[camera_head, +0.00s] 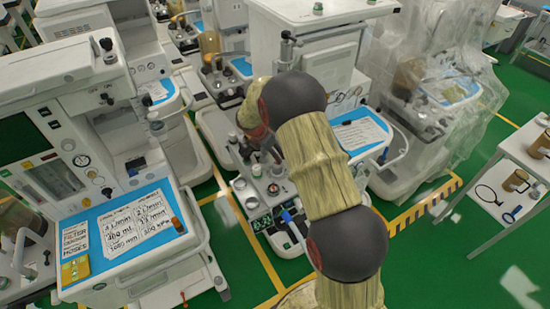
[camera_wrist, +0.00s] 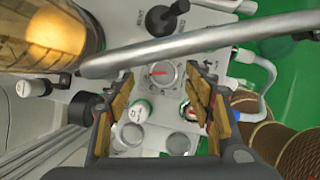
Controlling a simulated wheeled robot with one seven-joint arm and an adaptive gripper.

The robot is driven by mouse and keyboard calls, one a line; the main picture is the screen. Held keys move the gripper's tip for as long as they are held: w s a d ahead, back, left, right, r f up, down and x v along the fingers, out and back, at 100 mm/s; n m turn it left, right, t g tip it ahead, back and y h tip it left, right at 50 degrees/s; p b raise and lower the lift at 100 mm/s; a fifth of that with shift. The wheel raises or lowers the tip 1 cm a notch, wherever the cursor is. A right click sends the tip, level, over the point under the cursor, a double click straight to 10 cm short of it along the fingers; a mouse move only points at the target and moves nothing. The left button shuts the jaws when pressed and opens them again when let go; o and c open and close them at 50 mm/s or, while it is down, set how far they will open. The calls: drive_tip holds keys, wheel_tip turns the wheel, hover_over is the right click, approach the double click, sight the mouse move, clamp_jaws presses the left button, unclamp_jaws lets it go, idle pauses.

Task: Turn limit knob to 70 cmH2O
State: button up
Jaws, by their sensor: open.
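My gripper (camera_wrist: 160,92) is open, with one wooden-padded finger on each side of the wrist view. Nothing is between its pads that I can see it touching. Between and beyond the fingers is a white machine panel with a round dial (camera_wrist: 162,74) that has a red needle. A white knob with a green marking (camera_wrist: 139,110) sits below the dial, nearer the left finger. I cannot tell for sure which part is the limit knob, and no 70 mark is readable. In the head view my arm mostly hides the gripper over the small middle cart (camera_head: 272,188).
A metal bar (camera_wrist: 200,42) crosses the wrist view above the dial. An amber-lit cylinder (camera_wrist: 58,38) is at upper left, and a black knob (camera_wrist: 95,105) lies beside the left finger. A blue-topped cart (camera_head: 128,222) stands left in the head view. Green floor shows at right.

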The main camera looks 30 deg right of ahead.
sight(277, 165)
drive_tip(key=shift+s+d+n+t+p, duration=0.3)
drive_tip(key=shift+s+d+n+p, duration=0.1)
drive_tip(key=shift+n+p, duration=0.35)
drive_tip(key=shift+s+f+n+p, duration=0.15)
drive_tip(key=shift+f+n+p, duration=0.2)
drive_tip(key=shift+n+p, duration=0.25)
drive_tip(key=f+n, duration=0.1)
drive_tip(key=f, duration=0.2)
drive_tip(key=d+f+n+y, duration=0.1)
drive_tip(key=f, duration=0.2)
drive_tip(key=w+f+n+t+p, duration=0.1)
drive_tip(key=f, duration=0.2)
drive_tip(key=shift+d+y, duration=0.15)
drive_tip(key=shift+y, duration=0.15)
drive_tip(key=c, duration=0.3)
drive_tip(key=c, duration=0.8)
drive_tip(key=shift+c, duration=0.2)
